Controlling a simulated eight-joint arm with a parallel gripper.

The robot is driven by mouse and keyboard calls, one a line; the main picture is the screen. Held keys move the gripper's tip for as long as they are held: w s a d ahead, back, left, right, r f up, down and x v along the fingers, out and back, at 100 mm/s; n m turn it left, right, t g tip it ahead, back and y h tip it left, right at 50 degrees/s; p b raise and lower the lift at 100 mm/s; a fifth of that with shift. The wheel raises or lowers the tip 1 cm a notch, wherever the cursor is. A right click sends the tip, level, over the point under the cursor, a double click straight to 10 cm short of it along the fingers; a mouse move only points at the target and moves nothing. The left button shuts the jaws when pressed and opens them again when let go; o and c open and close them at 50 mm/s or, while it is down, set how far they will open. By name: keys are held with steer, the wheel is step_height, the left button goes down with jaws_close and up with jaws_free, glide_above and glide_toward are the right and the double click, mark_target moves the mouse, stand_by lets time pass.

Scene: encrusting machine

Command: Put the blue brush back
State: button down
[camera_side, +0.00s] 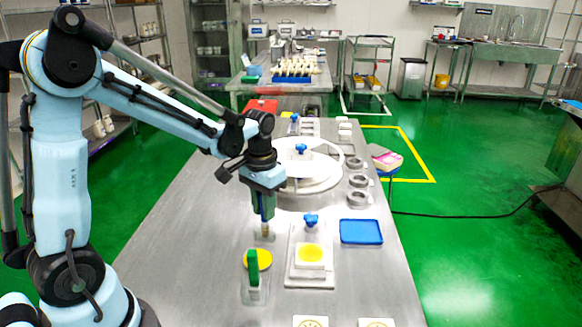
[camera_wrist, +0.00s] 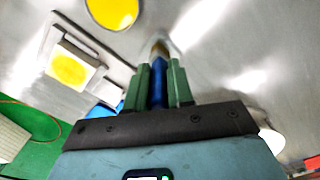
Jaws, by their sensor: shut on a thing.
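My gripper (camera_side: 264,212) is over the metal table, pointing down. Its green fingers (camera_wrist: 160,83) are shut on the blue brush (camera_wrist: 157,85). The brush's blue handle is between the fingers, and its pale tip (camera_side: 266,230) points down near the table, behind the yellow disc. I cannot tell whether the tip touches anything.
A blue tray (camera_side: 361,231) lies further right. A large round white plate (camera_side: 320,184) and several metal rings (camera_side: 357,181) are behind. The table's left front is clear.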

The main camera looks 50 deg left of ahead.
steer(key=shift+f, duration=0.15)
steer(key=c, duration=1)
jaws_free()
step_height(320, 180, up, 12)
steer(key=shift+r, duration=0.1)
steer(key=shift+s+d, duration=0.1)
steer(key=shift+s, duration=0.05)
steer(key=s+d+f+m+t, duration=0.1)
steer(key=s+d+f+t, duration=0.3)
steer(key=s+d+t, duration=0.2)
steer(key=shift+s+d+m+t, duration=0.25)
steer(key=shift+s+m+t, duration=0.15)
steer(key=shift+s+t, duration=0.2)
